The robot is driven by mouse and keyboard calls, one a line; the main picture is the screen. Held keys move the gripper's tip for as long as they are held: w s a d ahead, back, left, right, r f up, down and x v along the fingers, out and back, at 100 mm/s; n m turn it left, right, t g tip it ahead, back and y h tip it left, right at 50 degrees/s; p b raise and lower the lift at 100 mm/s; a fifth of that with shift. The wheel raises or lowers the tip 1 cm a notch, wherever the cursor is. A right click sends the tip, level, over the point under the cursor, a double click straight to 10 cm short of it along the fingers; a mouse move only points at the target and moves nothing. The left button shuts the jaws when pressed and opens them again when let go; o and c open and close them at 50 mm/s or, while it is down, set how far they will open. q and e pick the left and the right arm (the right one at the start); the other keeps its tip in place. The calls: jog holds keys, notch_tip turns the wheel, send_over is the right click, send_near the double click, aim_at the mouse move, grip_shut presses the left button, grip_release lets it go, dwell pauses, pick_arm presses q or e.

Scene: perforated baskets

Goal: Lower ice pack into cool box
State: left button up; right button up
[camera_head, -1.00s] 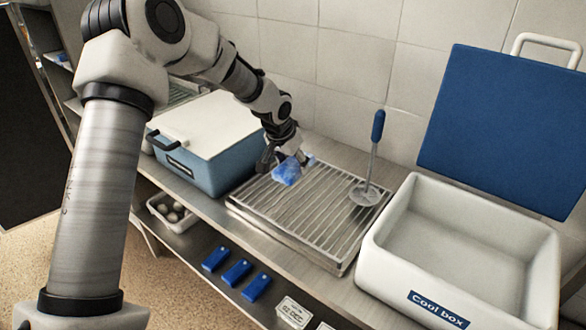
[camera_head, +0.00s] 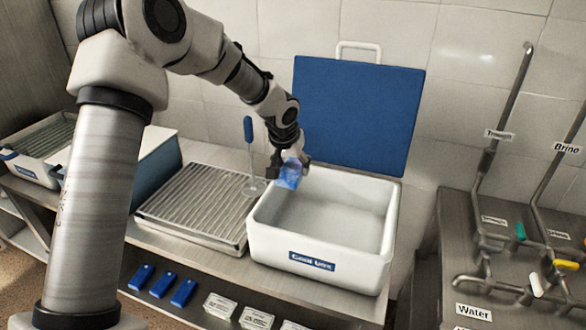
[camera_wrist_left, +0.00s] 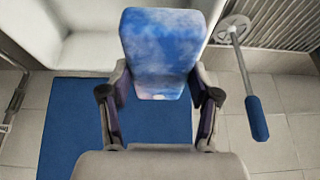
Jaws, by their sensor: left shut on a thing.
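The blue, cloudy ice pack (camera_head: 290,173) is held in my left gripper (camera_head: 289,165), at the back left of the white cool box (camera_head: 320,245). In the left wrist view the ice pack (camera_wrist_left: 162,50) sits between both fingers of my left gripper (camera_wrist_left: 160,92), which is shut on it. The cool box is open and the part of its inside that shows is empty. Its blue lid (camera_head: 358,110) stands upright behind it. I cannot tell whether the pack is above the rim or just inside it. My right gripper is not in view.
A ribbed metal drain tray (camera_head: 195,195) lies left of the cool box, with a blue-handled masher-like tool (camera_head: 249,150) at its back right. A closed box (camera_head: 155,165) stands further left. Pipes with taps (camera_head: 500,240) stand to the right. Several blue blocks (camera_head: 162,285) lie on the lower shelf.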

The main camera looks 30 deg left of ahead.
pick_arm(q)
jog(key=shift+a+f+b, duration=0.2)
jog(key=shift+f+b, duration=0.1)
jog(key=shift+f, duration=0.2)
jog(key=shift+a+f+b, duration=0.2)
jog(key=shift+f+b, duration=0.1)
jog(key=shift+f, duration=0.15)
jog(key=f+b, duration=0.3)
jog(key=f, duration=0.1)
jog(key=f+b, duration=0.8)
jog(key=shift+d+f, duration=0.25)
jog(key=shift+f, duration=0.15)
jog(key=shift+w+f+b, duration=0.1)
jog(key=shift+f+b, duration=0.3)
jog(key=shift+f, duration=0.15)
jog(key=shift+r, duration=0.1)
jog(key=o, duration=1.7)
